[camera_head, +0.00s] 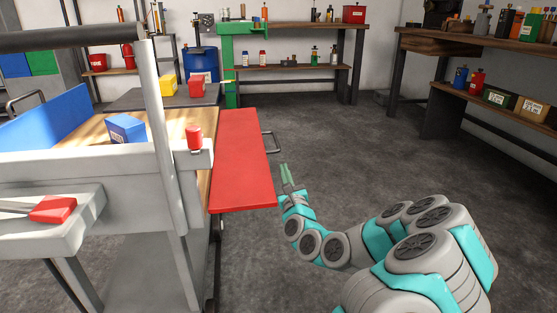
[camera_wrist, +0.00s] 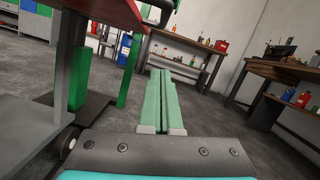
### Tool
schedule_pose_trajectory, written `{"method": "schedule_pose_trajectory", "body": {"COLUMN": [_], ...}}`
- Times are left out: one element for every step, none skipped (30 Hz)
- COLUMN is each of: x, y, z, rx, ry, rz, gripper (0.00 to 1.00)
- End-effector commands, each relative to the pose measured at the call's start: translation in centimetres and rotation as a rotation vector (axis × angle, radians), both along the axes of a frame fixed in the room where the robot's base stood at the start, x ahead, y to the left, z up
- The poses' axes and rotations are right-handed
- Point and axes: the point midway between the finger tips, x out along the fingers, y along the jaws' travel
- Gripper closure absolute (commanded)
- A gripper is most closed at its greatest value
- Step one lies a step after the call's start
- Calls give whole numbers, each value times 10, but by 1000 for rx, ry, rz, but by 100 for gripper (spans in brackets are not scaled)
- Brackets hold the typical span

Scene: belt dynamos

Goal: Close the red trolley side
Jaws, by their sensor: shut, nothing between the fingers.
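The red trolley side (camera_head: 240,160) is a flat red panel on the right side of the grey trolley. It lies folded out, roughly level, with a dark handle (camera_head: 270,142) on its outer edge. My gripper (camera_head: 285,174) is shut and empty, just right of the panel near its front outer corner, apart from it as far as I can tell. In the wrist view my gripper (camera_wrist: 160,75) shows its green fingers together, pointing forward. The red panel (camera_wrist: 112,12) shows there at the upper left, above finger level, seen from below.
The trolley (camera_head: 90,167) has a raised blue side (camera_head: 42,118) and a blue box (camera_head: 126,128) on its wooden deck. A red cylinder (camera_head: 194,138) sits on its near corner. Workbenches (camera_head: 480,46) line the back and right. The grey floor right of the panel is clear.

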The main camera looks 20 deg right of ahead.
Motion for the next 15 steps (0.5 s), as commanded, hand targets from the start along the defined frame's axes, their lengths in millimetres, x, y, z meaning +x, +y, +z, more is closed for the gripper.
{"method": "schedule_pose_trajectory", "body": {"x": [8, 11, 16, 20, 23, 28, 32, 36, 41, 44, 48, 46, 46, 46, 46], "y": [1, 0, -2, -3, -4, -4, -4, -6, -7, -9, -9, -8, -7, -6, -5], "z": [3, 4, 5, 6, 7, 7, 8, 9, 11, 12, 13, 21, 25, 29, 34], "rx": [-2, -2, -3, -3, -2, -3, -3, -2, -2, -3, -3, 0, 0, 0, 0], "ry": [-1, -1, -2, -1, -1, 1, 2, 2, 1, 0, -1, -3, -3, -2, -3], "rz": [3, 4, 2, 1, 1, 4, 5, 4, 2, 1, 2, 2, 2, 3, 2], "gripper": [100, 100, 100, 100, 100, 100, 100, 100, 100, 100, 100, 100, 100, 100, 100]}}
